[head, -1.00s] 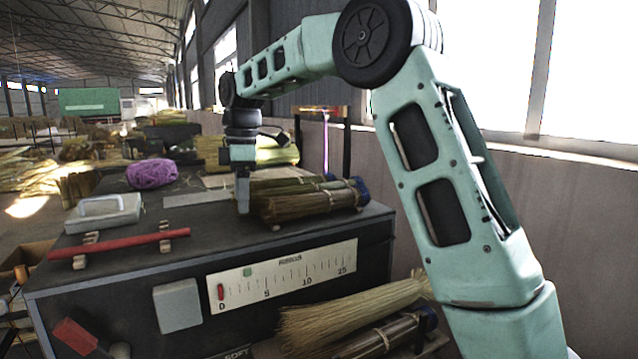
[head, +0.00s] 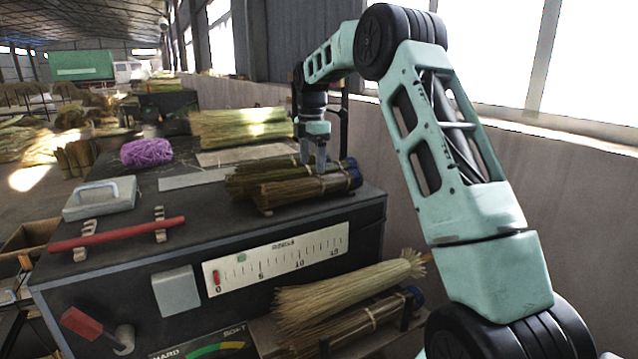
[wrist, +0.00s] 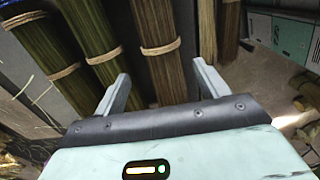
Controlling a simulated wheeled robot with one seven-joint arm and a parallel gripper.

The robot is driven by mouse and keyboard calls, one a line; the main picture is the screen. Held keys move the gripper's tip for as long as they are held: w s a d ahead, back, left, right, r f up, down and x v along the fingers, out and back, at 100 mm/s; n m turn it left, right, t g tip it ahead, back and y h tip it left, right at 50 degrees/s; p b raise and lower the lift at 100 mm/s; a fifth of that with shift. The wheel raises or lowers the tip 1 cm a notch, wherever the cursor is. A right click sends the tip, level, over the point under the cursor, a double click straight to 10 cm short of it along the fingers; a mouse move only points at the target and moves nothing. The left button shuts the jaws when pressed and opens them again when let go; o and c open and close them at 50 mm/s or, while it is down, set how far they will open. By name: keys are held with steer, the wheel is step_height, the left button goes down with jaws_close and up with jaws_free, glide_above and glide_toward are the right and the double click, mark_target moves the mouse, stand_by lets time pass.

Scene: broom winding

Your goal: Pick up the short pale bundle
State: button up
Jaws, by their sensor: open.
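Tied straw bundles lie side by side on the dark bench.
The lower shelf holds a pale straw bundle (head: 345,287) and a darker one (head: 365,318). A longer pale-green bundle (head: 240,127) lies at the bench's back. Purple twine (head: 147,152), a handled grey block (head: 98,198) and a red rod (head: 117,234) sit left.

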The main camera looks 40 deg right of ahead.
step_height(320, 180, down, 2)
steer(key=shift+f+p, duration=0.15)
steer(key=shift+p, duration=0.15)
steer(key=f+p, duration=0.1)
steer(key=f, duration=0.1)
steer(key=f+p, duration=0.1)
steer(key=f, duration=0.1)
steer(key=shift+s+a+p, duration=0.2)
steer(key=shift+a+p, duration=0.05)
steer(key=shift+p, duration=0.05)
steer(key=shift+f, duration=0.6)
steer(key=c, duration=1.1)
